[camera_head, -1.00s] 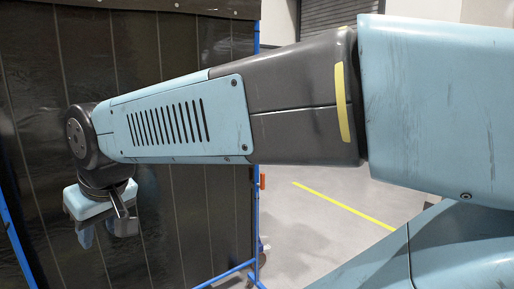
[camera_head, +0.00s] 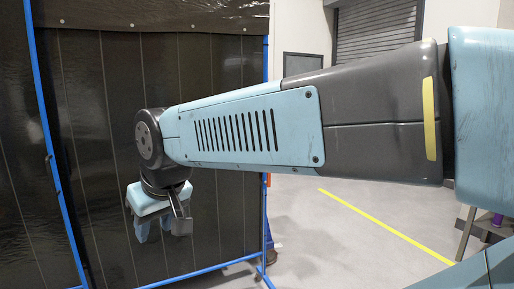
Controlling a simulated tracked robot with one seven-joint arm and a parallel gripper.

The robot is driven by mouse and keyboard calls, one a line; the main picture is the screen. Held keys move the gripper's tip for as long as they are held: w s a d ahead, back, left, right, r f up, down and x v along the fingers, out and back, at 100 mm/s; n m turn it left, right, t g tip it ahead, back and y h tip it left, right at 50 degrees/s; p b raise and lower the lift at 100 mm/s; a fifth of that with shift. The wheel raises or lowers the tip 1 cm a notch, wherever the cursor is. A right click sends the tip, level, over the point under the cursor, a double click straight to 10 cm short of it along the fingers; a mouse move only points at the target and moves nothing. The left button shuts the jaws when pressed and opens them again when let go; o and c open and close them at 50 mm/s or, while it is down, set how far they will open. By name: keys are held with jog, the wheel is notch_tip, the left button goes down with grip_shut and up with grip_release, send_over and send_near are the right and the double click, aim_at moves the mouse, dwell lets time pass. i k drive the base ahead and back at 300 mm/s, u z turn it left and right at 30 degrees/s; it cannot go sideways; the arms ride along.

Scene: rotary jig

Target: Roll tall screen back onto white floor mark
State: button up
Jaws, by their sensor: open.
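The tall screen (camera_head: 105,90) fills the left half of the head view. It has dark, glossy hanging strips in a blue tube frame, with a blue upright (camera_head: 266,150) at its right edge and a low blue rail. A caster shows at the foot of that upright. My gripper (camera_head: 152,232) points down in front of the dark strips, open and with nothing between its fingers. I cannot tell how far it is from the screen. No white floor mark shows in this view.
A yellow line (camera_head: 385,225) runs across the grey floor to the right of the screen. A roller shutter (camera_head: 378,40) is in the back wall. A stand with a purple part (camera_head: 497,219) is at the right edge. The floor between is clear.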

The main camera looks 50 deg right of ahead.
aim_at(101, 63)
jog(key=z, duration=0.95)
jog(key=i, duration=1.5)
